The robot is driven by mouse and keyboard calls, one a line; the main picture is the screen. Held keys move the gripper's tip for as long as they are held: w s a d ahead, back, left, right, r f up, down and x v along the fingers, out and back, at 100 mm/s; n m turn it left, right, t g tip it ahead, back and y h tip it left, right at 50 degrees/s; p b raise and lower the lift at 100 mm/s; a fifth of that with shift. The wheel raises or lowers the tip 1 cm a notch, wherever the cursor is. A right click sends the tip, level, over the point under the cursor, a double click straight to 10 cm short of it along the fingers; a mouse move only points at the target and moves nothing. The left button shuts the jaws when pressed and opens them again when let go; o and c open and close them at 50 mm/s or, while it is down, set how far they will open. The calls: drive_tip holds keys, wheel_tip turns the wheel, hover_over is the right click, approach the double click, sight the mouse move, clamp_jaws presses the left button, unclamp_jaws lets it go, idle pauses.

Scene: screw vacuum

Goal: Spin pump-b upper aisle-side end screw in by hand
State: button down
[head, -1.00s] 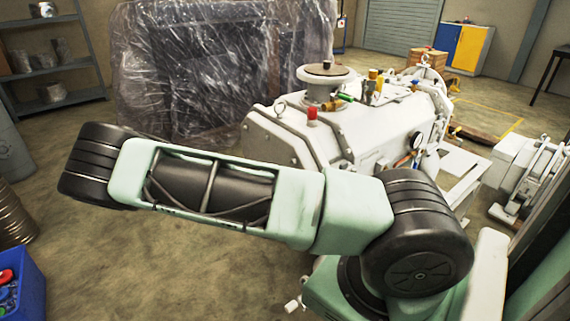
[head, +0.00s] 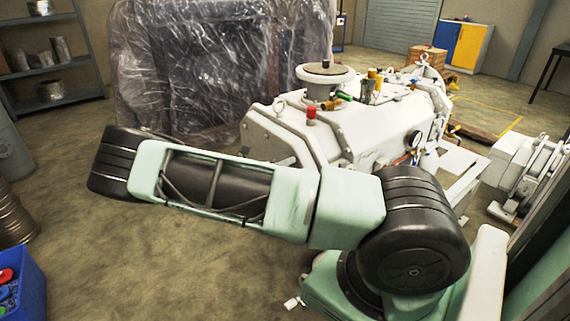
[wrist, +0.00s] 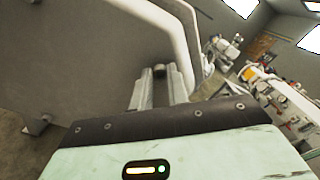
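The large pale machine body, probably the pump (head: 345,125), stands at centre right in the head view, behind my arm. Its broad grey end face (wrist: 90,60) fills the left of the wrist view. My gripper (wrist: 160,76) shows there in front of that face, its two fingers a narrow gap apart. A small dark round piece (wrist: 159,70), perhaps the screw, shows between the fingertips. I cannot tell whether the fingers press on it. One bolt-like knob (wrist: 45,119) sits low on the left. My gripper is hidden in the head view.
A plastic-wrapped bulk (head: 215,65) stands behind the pump. A shelf (head: 70,68) and a blue bin (head: 28,285) are at left. A smaller white machine (head: 520,165) is at right. The floor at lower left is open.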

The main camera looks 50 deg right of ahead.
drive_tip(key=shift+m, duration=0.3)
drive_tip(key=shift+s+a+m, duration=0.1)
drive_tip(key=shift+m, duration=7.9)
drive_tip(key=shift+f, duration=0.1)
drive_tip(key=c, duration=1.3)
unclamp_jaws()
drive_tip(key=shift+c, duration=0.2)
drive_tip(key=b+v, duration=0.1)
drive_tip(key=v, duration=1.6)
drive_tip(key=shift+a, duration=0.3)
drive_tip(key=shift+s+m, duration=0.1)
drive_tip(key=shift+m, duration=0.2)
